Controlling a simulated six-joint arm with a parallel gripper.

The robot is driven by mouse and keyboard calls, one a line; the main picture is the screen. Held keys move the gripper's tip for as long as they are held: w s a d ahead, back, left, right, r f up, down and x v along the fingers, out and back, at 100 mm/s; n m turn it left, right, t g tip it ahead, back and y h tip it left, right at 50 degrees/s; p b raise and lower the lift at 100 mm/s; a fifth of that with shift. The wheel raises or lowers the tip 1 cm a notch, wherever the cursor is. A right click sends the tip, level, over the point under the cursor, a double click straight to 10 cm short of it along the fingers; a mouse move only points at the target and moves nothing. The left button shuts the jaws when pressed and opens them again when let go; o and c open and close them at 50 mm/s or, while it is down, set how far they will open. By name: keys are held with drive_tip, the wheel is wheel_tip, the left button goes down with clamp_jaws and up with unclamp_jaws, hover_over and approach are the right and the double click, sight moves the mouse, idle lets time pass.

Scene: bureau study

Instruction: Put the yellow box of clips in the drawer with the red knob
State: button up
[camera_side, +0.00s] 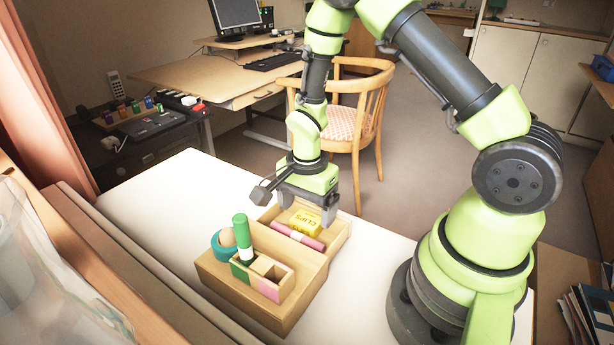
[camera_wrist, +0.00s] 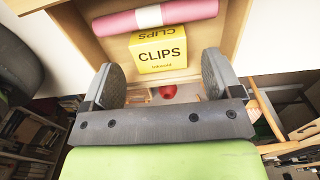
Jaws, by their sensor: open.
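The yellow box of clips (camera_side: 306,221) lies inside a pulled-out wooden drawer (camera_side: 337,243), beside a pink roll (camera_side: 298,236). The wrist view also shows the yellow box (camera_wrist: 158,49), with its CLIPS label facing up, and the pink roll (camera_wrist: 155,16). A red knob (camera_wrist: 167,91) shows just beyond the drawer's front edge in the wrist view; it is hidden in the side view. My gripper (camera_side: 306,206) is open and empty at the drawer's front end. In the wrist view my gripper (camera_wrist: 163,75) has one finger on each side of the knob; contact cannot be told.
The wooden cabinet (camera_side: 235,284) carries a teal ring (camera_side: 222,246), an upright green cylinder (camera_side: 243,236) and a small compartment block (camera_side: 270,284). The white tabletop (camera_side: 165,203) is clear around the cabinet. A wooden chair (camera_side: 350,110) and desk stand behind.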

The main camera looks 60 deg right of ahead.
wheel_tip(320, 180, up, 9)
wheel_tip(320, 180, up, 12)
drive_tip(key=r+n+t, duration=0.1)
drive_tip(key=n+t, duration=0.3)
drive_tip(key=n, duration=0.3)
hover_over(307, 219)
drive_tip(key=s+a, duration=0.3)
drive_tip(key=s, duration=0.2)
drive_tip(key=s+a+r+n+t+y, duration=0.2)
drive_tip(key=s+a+r+n+t, duration=0.1)
drive_tip(key=s+n, duration=0.3)
drive_tip(key=shift+s+r+n, duration=0.4)
drive_tip(key=shift+s+r, duration=0.3)
drive_tip(key=shift+s, duration=0.25)
drive_tip(key=shift+d, duration=0.1)
drive_tip(key=shift+c, duration=0.4)
